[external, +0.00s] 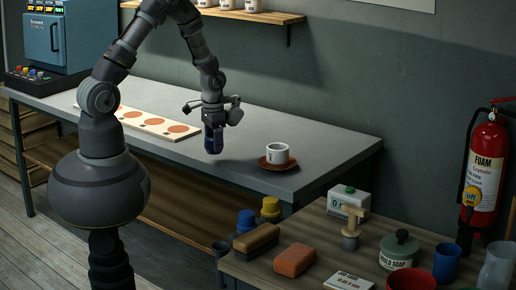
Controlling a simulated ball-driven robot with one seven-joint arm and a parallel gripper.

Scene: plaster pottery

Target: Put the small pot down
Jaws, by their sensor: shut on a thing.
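My gripper (213,122) points down over the grey table (330,150), left of a white cup. It is shut on a small dark blue thing (214,142), which looks like the small pot and is upright. Its upper part is partly hidden by the fingers. It appears to hang near the table's front edge; I cannot tell whether it touches the surface.
The white cup (277,153) stands on a brown saucer (264,163) to the right. A pale board (113,111) with orange discs lies to the left. A blue kiln (45,42) stands at the back left. A cluttered wooden bench (318,232) is in front at right.

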